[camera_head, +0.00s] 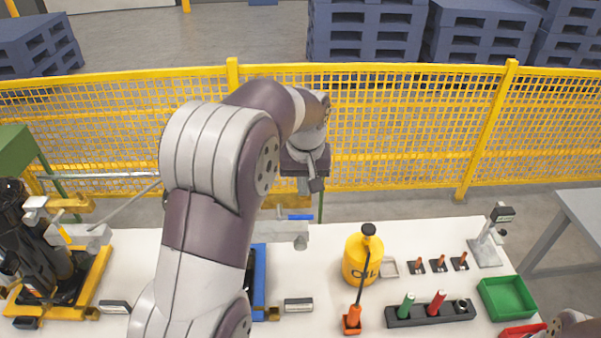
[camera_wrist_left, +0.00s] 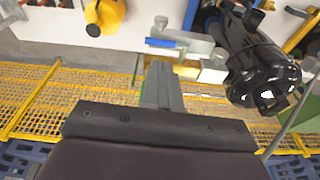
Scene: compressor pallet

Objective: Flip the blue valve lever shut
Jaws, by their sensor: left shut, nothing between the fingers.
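The blue valve lever (camera_head: 295,217) lies flat along the top of a grey valve body (camera_head: 282,232) near the back edge of the white table. My left gripper (camera_head: 317,187) is shut and empty, a little above and beyond the lever in the head view, apart from it. In the left wrist view the lever (camera_wrist_left: 161,43) shows just past the closed fingertips (camera_wrist_left: 161,66), beside the grey valve block (camera_wrist_left: 197,48). My left arm hides part of the unit under the valve.
A yellow oil can (camera_head: 358,262) stands right of the valve. A black compressor (camera_wrist_left: 258,70) stands close to the valve. A yellow mesh fence (camera_head: 400,130) runs behind the table. A green bin (camera_head: 507,297) and a tool holder (camera_head: 430,313) are at the right.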

